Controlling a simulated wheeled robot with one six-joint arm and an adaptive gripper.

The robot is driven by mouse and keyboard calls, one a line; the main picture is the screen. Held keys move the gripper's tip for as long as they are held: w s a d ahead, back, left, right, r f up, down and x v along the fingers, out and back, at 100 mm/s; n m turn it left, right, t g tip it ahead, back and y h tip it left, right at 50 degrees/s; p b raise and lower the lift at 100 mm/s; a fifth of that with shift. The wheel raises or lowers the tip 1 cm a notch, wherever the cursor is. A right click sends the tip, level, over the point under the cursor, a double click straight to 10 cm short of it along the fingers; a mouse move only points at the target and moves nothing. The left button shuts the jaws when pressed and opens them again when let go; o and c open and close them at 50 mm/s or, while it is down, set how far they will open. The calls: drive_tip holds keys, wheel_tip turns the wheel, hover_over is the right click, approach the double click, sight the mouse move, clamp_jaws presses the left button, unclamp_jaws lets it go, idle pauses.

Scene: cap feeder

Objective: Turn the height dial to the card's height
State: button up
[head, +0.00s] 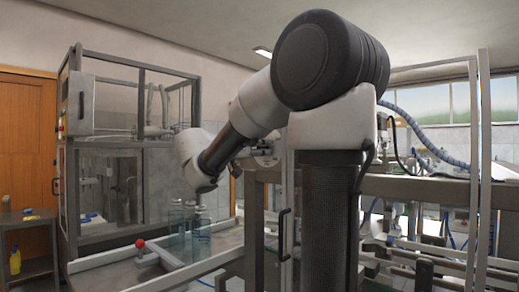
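My arm crosses the middle of the head view, and its end points down at the left. My gripper (198,205) is small and hangs just above or in front of some clear, bluish containers. I cannot tell whether its fingers are open or shut. A red ball-shaped knob (139,243) stands on a short grey post on the pale rail to the left of my gripper, apart from it. I cannot make out a height dial or a card in this view; my arm and column hide part of the machine.
A glass-walled machine cabinet (110,190) with a dark frame stands at the left. Clear containers (190,225) stand on the conveyor. A side table (28,225) holds small items, with a yellow bottle (15,261) below. Machine frames and a blue hose (430,145) fill the right.

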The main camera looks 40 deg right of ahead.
drive_tip(key=shift+n, duration=0.3)
drive_tip(key=n, duration=0.6)
drive_tip(key=shift+n, duration=0.3)
drive_tip(key=n, duration=0.3)
drive_tip(key=shift+s+n, duration=0.1)
drive_tip(key=shift+n, duration=2.1)
drive_tip(key=o, duration=1)
